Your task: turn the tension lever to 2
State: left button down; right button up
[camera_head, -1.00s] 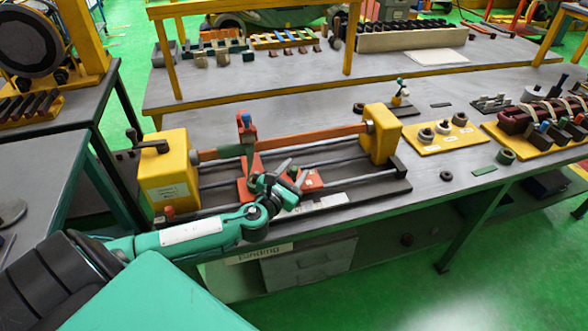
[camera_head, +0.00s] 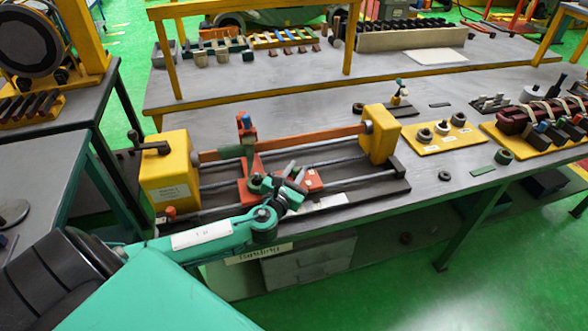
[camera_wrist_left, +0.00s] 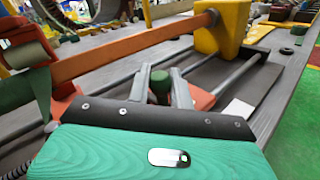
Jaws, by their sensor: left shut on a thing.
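My left gripper (camera_head: 287,183) is over the front of the red carriage (camera_head: 250,190) on the winding rig. In the left wrist view its grey fingers (camera_wrist_left: 161,88) are closed around a short upright piece with a dark green top (camera_wrist_left: 160,80), which looks like the tension lever's knob. The lever's arm and any number marks are hidden by my gripper. The carriage shows as red parts (camera_wrist_left: 203,98) beside the fingers. My right gripper is in neither view.
An orange bar (camera_head: 290,143) runs behind the gripper between two yellow end blocks (camera_head: 168,178). A red post with a blue top (camera_head: 246,122) stands on the carriage's left. Steel rails (camera_head: 350,180) cross the base. A yellow tray with rings (camera_head: 440,140) lies to the right.

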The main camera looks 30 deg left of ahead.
pick_arm(q)
jog(key=n+y+p, duration=0.1)
jog(key=n+g+y+p, duration=0.1)
jog(key=y, duration=0.1)
jog(key=w+n+y, duration=0.1)
jog(key=shift+d+r+p, duration=0.2)
jog(key=shift+d+p, duration=0.15)
jog(key=shift+p, duration=0.05)
jog(key=n+g+y, duration=0.1)
jog(key=w+n+g+y+p, duration=0.1)
jog(key=y, duration=0.1)
jog(key=shift+d+f, duration=0.1)
jog(key=shift+w+n+g+y+p, duration=0.2)
jog(key=shift+n+g+y+p, duration=0.1)
jog(key=shift+n+g+y, duration=0.6)
jog(key=shift+y, duration=0.4)
jog(key=c, duration=1.3)
grip_release()
jog(key=shift+f, duration=0.1)
